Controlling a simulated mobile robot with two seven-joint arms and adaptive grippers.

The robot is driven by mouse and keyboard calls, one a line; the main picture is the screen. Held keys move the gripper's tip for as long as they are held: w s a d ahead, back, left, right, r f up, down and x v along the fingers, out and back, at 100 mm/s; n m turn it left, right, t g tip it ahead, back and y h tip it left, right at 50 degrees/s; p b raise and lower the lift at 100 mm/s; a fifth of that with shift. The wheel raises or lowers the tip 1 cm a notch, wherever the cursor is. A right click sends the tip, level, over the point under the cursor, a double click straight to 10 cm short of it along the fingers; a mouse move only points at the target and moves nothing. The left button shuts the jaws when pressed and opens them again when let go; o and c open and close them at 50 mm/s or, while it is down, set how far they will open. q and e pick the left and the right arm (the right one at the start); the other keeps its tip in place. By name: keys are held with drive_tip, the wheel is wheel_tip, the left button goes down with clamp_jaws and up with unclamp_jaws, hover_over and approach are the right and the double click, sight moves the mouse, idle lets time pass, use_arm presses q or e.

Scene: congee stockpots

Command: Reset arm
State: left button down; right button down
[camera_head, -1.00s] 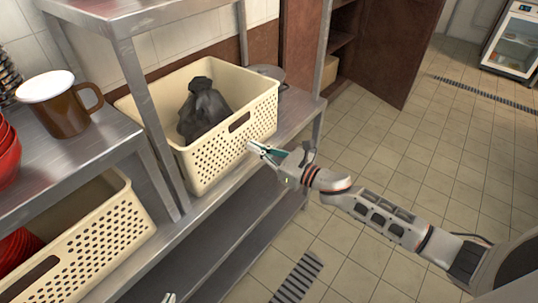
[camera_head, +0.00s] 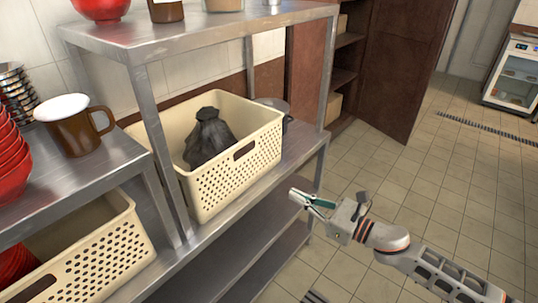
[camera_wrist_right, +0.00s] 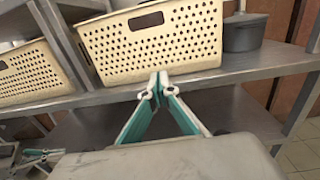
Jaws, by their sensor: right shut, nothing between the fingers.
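My right gripper (camera_head: 298,197) reaches in from the right in the head view. It is shut and empty, in front of the metal shelf, to the right of a cream basket and apart from it. In the right wrist view its fingertips (camera_wrist_right: 158,85) meet just below the basket's front (camera_wrist_right: 150,45). The basket (camera_head: 230,175) stands on the middle shelf with a dark grey bag (camera_head: 208,140) in it. My left gripper does not show in the head view now. At the lower left of the wrist view a teal and white gripper part (camera_wrist_right: 38,156) shows.
The metal shelf (camera_head: 225,236) has a lower level and an upper board. A brown mug (camera_head: 72,130) and red bowls (camera_head: 12,165) stand at left. A second basket (camera_head: 100,262) is below them. A grey pot (camera_wrist_right: 243,32) stands right of the first basket. Tiled floor (camera_head: 440,200) is clear at right.

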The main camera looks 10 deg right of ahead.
drive_tip(key=s+f+n+g+h, duration=0.3)
drive_tip(key=s+f+n+h, duration=0.6)
drive_tip(key=s+f+n, duration=1.4)
drive_tip(key=f+n, duration=0.1)
drive_tip(key=n, duration=0.8)
drive_tip(key=shift+s+d+f+p, duration=0.2)
drive_tip(key=shift+d+f+p, duration=0.05)
drive_tip(key=shift+f+p, duration=0.1)
